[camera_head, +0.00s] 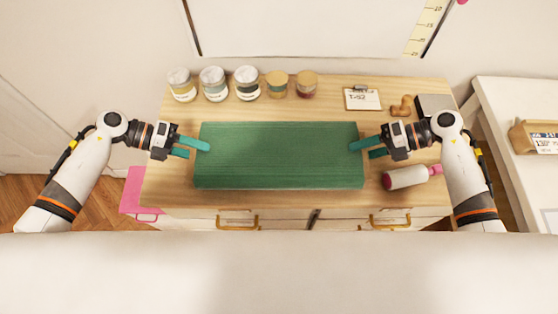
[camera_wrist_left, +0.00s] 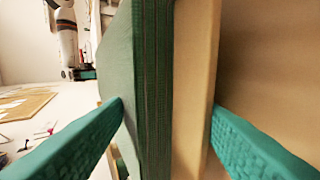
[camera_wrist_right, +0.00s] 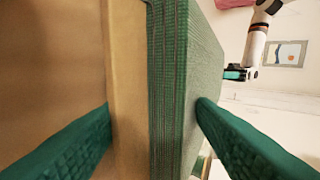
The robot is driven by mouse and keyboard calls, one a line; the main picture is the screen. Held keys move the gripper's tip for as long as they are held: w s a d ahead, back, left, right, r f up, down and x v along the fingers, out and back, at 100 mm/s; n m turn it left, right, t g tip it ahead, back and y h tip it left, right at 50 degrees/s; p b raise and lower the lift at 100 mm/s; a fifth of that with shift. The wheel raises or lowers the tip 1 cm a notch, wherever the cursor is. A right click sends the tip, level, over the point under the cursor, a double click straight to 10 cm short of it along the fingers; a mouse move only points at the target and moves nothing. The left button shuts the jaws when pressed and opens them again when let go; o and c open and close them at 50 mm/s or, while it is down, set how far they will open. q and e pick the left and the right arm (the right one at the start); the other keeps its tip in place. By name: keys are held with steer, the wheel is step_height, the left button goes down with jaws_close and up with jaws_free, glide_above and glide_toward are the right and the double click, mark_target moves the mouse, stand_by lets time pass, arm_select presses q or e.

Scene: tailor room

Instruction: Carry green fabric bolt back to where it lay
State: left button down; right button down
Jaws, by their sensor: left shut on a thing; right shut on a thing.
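The green fabric bolt (camera_head: 280,155) is a long flat block lying level across the front of the wooden worktop. My left gripper (camera_head: 196,149) is shut on its left end, one finger over the top face. My right gripper (camera_head: 362,149) is shut on its right end in the same way. The bolt's layered side (camera_wrist_left: 157,90) stands between the fingers in the left wrist view, and it also shows in the right wrist view (camera_wrist_right: 168,90). A pale tan strip runs beside it in both wrist views. I cannot tell whether the bolt touches the worktop.
Several jars (camera_head: 246,84) stand along the back of the worktop (camera_head: 335,98). A clipboard (camera_head: 362,98), a brown wooden piece (camera_head: 402,106) and a dark box (camera_head: 434,104) are at back right. A white roller with a pink handle (camera_head: 405,178) lies right of the bolt.

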arm_select(q)
steer(key=c, duration=0.6)
jaws_free()
steer(key=shift+s+d, duration=0.2)
steer(key=shift+d, duration=0.05)
arm_select(e)
steer(key=c, duration=0.6)
jaws_free()
steer(key=shift+s+a, duration=0.1)
steer(key=shift+a, duration=0.1)
arm_select(q)
steer(key=shift+a, duration=0.1)
arm_select(e)
steer(key=shift+d, duration=0.1)
arm_select(q)
steer(key=shift+a+f, duration=0.1)
arm_select(e)
steer(key=shift+d+f, duration=0.1)
steer(key=shift+d, duration=0.05)
arm_select(q)
steer(key=shift+a, duration=0.25)
steer(key=v, duration=1.1)
steer(key=shift+w+a+r, duration=0.1)
steer(key=shift+r, duration=0.25)
arm_select(e)
steer(key=v, duration=1.2)
